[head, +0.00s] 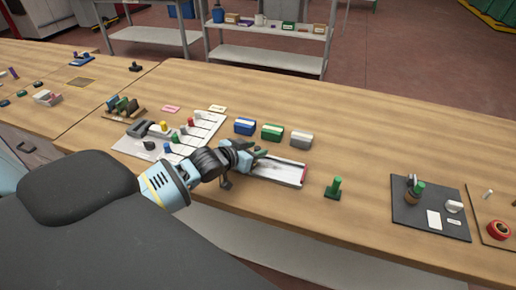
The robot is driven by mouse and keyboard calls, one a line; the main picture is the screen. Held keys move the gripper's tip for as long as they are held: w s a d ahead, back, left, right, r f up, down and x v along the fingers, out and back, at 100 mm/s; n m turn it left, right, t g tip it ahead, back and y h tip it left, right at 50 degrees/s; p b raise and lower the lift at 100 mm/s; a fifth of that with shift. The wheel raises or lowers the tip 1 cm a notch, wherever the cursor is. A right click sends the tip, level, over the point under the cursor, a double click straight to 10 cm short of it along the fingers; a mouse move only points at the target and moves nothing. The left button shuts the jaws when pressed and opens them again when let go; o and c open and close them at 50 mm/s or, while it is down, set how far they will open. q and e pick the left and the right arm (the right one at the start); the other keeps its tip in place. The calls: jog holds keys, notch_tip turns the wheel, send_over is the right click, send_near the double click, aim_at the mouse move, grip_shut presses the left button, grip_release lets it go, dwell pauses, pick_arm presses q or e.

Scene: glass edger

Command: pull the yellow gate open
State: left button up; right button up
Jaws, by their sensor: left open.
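A white board with dark dividing lines (206,129) lies on the bench left of my left gripper. I cannot tell for sure that the yellow one is the gate. My left gripper (261,154) is open, at the far left end of a shallow white tray with a red end (278,172). It is to the right of the yellow knob, apart from it. My right gripper is not in view.
Blue (244,127), green (272,132) and grey (301,140) boxes stand behind the tray. A green peg on a base (334,188) stands to its right. A dark mat (409,211) with small items lies further right. The bench behind the boxes is clear.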

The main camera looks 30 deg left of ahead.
pick_arm(q)
jog(key=shift+w+d+f, duration=0.1)
jog(key=shift+w+f, duration=0.2)
jog(key=shift+w, duration=0.35)
grip_shut()
